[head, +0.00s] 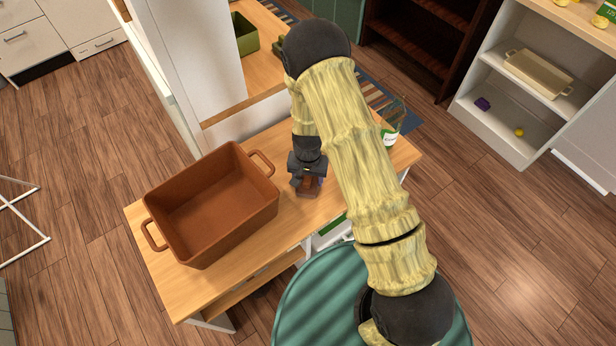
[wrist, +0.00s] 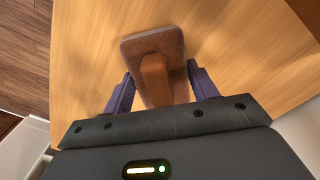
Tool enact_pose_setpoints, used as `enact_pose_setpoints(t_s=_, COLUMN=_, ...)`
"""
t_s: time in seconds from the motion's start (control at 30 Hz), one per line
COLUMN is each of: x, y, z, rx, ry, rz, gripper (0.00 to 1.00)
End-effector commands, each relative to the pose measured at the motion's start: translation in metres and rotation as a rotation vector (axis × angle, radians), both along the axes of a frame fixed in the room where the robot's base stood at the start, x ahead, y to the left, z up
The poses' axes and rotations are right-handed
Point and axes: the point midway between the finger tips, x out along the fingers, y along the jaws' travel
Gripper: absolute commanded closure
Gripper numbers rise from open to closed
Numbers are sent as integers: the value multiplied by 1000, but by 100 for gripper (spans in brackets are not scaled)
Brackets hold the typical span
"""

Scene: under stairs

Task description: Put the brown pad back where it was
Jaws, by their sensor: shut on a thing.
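The brown pad (head: 309,190) is a small flat block with a raised brown grip, at the right part of the wooden table (head: 225,290). My gripper (head: 306,180) points down and is shut on it. In the wrist view the pad's flat base (wrist: 172,42) lies beyond the fingers, and its upright grip sits between the two purple fingers of my gripper (wrist: 160,85). The wooden tabletop fills the background there. I cannot tell whether the pad touches the table or hangs just above it. The fingers partly hide the pad in the head view.
A large empty brown pot (head: 215,200) with two handles stands left of my gripper. A container with a white-and-green label (head: 389,137) stands to the right, partly behind my arm. A white panel (head: 190,60) rises behind the table. An olive box (head: 245,36) is further back.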

Motion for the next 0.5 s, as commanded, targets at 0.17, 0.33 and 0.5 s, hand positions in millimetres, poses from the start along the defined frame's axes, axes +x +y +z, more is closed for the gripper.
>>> enact_pose_setpoints(t_s=0.17, x=0, y=0, z=-2, rx=0, ry=0, rz=0, gripper=69)
enact_pose_setpoints(t_s=0.33, x=0, y=0, z=-3, rx=0, ry=0, rz=0, gripper=22)
enact_pose_setpoints(t_s=0.5, x=0, y=0, z=-2, rx=0, ry=0, rz=0, gripper=20)
